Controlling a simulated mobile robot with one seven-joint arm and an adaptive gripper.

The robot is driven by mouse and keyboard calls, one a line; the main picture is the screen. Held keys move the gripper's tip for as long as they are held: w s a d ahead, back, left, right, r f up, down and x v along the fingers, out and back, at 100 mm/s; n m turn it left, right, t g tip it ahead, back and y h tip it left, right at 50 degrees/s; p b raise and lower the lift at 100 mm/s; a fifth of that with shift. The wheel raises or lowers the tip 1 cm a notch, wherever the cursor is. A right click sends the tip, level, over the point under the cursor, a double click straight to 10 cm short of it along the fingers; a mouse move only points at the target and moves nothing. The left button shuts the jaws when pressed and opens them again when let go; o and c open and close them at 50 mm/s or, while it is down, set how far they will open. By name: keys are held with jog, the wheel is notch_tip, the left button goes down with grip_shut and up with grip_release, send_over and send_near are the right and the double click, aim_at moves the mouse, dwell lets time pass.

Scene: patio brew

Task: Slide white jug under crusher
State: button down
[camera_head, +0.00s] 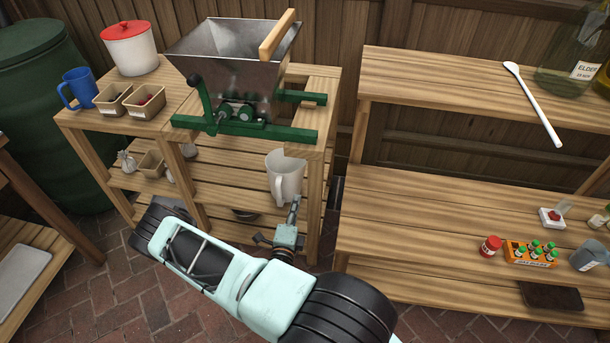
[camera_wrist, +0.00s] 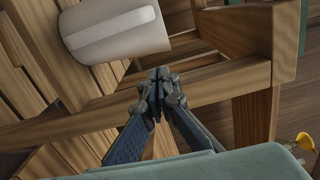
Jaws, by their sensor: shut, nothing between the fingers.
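The white jug (camera_head: 286,175) stands upright on the slatted shelf below the crusher, toward the right side of the stand. It also shows at the top left of the wrist view (camera_wrist: 115,32). The crusher (camera_head: 232,75) is a metal hopper on a green frame with a wooden handle, set on top of the wooden stand. My gripper (camera_head: 294,212) is in front of the jug, near the stand's front. In the wrist view my gripper (camera_wrist: 159,74) has its fingertips together and empty, beside the jug.
The stand's right front post (camera_head: 316,205) is close to my gripper. A red-lidded pot (camera_head: 130,48), blue mug (camera_head: 79,88) and small boxes (camera_head: 145,101) stand left of the crusher. A wooden bench (camera_head: 430,225) with bottles and jars is on the right.

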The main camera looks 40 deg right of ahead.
aim_at(269, 175)
jog(key=b+x, duration=0.2)
jog(key=x, duration=0.8)
jog(key=shift+f+n, duration=0.35)
jog(key=shift+n, duration=0.05)
jog(key=shift+a, duration=0.15)
jog(key=w+a+b, duration=0.1)
jog(key=w+a, duration=0.1)
jog(key=w, duration=0.1)
jog(key=w+a+b, duration=0.1)
jog(key=w, duration=0.3)
jog(key=w+a+b, duration=0.1)
jog(key=w+a, duration=0.1)
jog(key=w, duration=0.1)
jog(key=shift+w+a+b, duration=0.15)
jog(key=shift+a+b, duration=0.2)
jog(key=shift+b, duration=0.05)
